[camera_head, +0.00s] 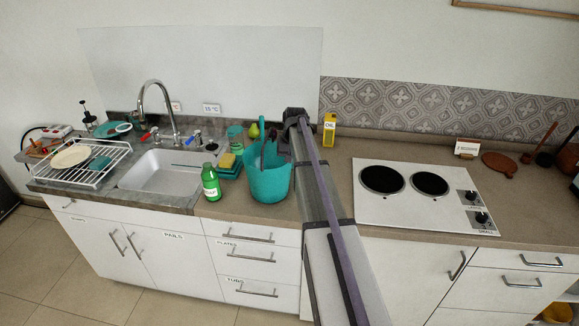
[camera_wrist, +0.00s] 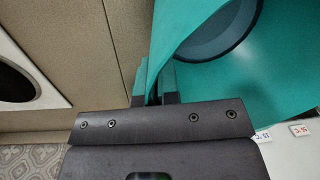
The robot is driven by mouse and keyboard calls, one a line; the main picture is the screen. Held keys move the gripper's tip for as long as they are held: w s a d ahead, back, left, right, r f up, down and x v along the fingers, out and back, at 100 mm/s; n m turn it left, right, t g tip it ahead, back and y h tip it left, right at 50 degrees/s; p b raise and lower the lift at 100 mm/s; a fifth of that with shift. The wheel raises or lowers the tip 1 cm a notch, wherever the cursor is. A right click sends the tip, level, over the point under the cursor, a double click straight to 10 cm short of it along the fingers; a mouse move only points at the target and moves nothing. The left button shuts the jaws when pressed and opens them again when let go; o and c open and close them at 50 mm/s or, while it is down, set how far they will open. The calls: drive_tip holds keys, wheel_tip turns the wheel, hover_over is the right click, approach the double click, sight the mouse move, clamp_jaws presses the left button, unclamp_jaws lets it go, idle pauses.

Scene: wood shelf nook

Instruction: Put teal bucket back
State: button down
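The teal bucket (camera_head: 268,183) is on the counter or close above it, right of the sink; I cannot tell which. It is tall, with a raised side and a dark opening. In the wrist view the bucket (camera_wrist: 215,75) fills the upper right, with its wall running down between the fingers. My gripper (camera_wrist: 154,85) appears shut on this wall, with only a narrow gap between the fingertips. In the head view my arm and the bucket hide the fingers. The white cabinet doors labelled PAILS (camera_head: 172,262) are closed below the sink.
A green bottle (camera_head: 211,183) stands just left of the bucket, near the sink (camera_head: 160,176). A yellow oil bottle (camera_head: 329,130) and the cooktop (camera_head: 420,190) are to the right. Closed drawers labelled PLATES (camera_head: 245,252) and TUBS are below the bucket. The floor in front is clear.

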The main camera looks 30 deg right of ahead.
drive_tip(key=c, duration=1.8)
unclamp_jaws()
drive_tip(key=shift+f, duration=0.15)
drive_tip(key=o, duration=0.4)
drive_tip(key=shift+o, duration=0.2)
